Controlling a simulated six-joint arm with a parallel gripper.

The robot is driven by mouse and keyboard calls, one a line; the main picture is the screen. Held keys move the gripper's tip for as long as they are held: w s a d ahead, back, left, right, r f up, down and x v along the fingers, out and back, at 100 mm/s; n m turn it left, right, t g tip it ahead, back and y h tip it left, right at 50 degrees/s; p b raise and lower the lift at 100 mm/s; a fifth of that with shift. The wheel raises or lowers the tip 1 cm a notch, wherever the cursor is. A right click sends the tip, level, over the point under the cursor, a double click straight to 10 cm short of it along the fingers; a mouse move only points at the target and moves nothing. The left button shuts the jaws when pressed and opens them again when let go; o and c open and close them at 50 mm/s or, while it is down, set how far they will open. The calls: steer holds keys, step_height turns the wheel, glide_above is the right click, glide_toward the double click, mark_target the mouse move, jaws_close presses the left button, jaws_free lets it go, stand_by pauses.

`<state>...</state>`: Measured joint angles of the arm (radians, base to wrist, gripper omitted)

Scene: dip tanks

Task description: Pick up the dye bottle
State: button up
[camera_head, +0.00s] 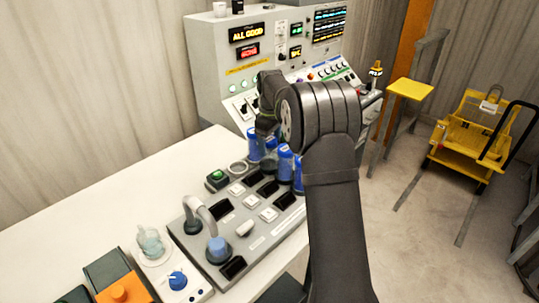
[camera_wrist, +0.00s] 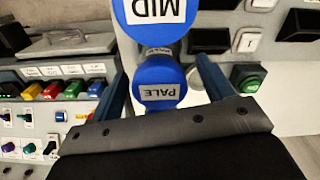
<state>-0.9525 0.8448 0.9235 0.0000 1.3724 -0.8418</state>
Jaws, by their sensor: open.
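Several blue-topped dye bottles (camera_head: 286,164) stand at the far right of the grey panel in the head view, partly hidden by my arm. My gripper is open, with a finger on either side of the PALE bottle. I cannot tell whether either finger touches it. In the head view the bottles' lower parts are largely hidden.
The grey panel (camera_head: 245,243) carries dark slots, white labels, a green button (camera_head: 217,176) and a curved pipe (camera_head: 197,208). A control console (camera_head: 222,75) stands behind. A glass pot (camera_head: 151,243) sits at the near left. The white table (camera_head: 90,222) is bare at left.

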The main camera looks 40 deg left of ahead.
steer(key=f, duration=0.4)
steer(key=shift+a+f, duration=0.15)
steer(key=shift+a, duration=0.1)
steer(key=c, duration=1)
steer(key=shift+c, duration=0.2)
